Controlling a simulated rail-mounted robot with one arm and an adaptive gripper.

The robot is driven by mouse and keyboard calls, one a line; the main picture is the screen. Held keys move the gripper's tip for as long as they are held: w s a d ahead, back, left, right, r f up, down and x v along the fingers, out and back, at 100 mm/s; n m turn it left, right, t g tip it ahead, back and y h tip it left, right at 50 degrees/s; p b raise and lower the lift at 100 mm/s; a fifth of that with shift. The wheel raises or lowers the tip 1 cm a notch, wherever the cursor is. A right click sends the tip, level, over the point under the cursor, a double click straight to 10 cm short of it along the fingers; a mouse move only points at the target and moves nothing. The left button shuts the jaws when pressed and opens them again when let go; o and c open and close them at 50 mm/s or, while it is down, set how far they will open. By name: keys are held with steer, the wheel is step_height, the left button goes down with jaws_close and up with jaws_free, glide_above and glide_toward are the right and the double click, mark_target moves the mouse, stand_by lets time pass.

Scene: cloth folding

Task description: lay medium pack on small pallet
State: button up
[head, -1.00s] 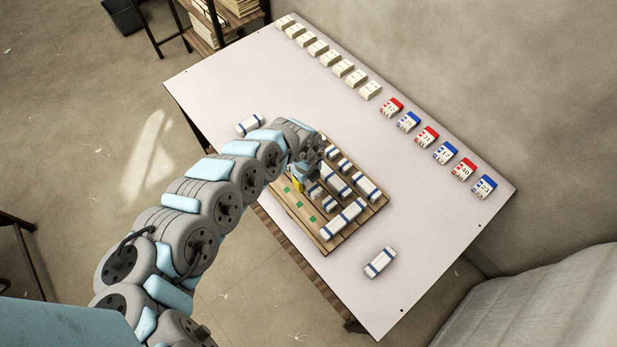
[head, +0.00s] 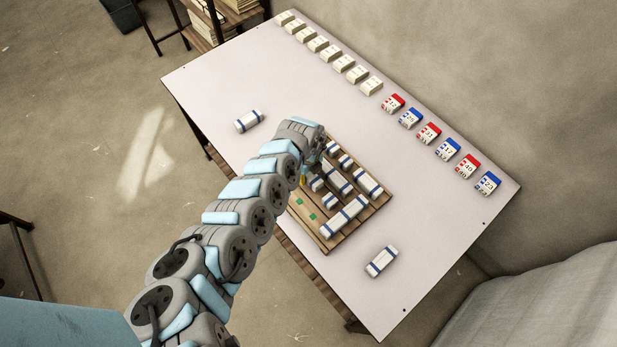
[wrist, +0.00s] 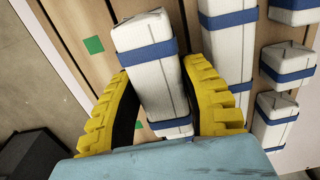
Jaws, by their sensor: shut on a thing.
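In the wrist view my gripper (wrist: 158,68) has its two yellow fingers on either side of a white pack with blue bands (wrist: 156,88), shut on it. The held pack is over the wooden small pallet (wrist: 113,70); I cannot tell whether it touches the boards. In the head view the pallet (head: 326,240) lies on the table under my gripper (head: 304,181), which is mostly hidden by my arm. Two banded packs lie loose on the table, one at the left (head: 249,121) and one at the front right (head: 381,261).
Several banded packs stand on the pallet, including a long one (head: 345,216) and one beside the held pack (wrist: 228,45). Green squares (wrist: 94,45) mark bare boards. Numbered red and blue boxes (head: 429,132) and cream boxes (head: 330,54) line the table's back edge.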

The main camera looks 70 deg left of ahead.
mark_target(309, 178)
steer(key=shift+f+b, duration=0.35)
steer(key=shift+f, duration=1.05)
steer(key=shift+f, duration=0.1)
steer(key=o, duration=0.9)
steer(key=shift+c, duration=0.2)
step_height(309, 178, up, 9)
steer(key=p, duration=0.2)
steer(key=shift+f+p, duration=0.15)
steer(key=shift+p, duration=0.15)
steer(key=shift+r, duration=1.8)
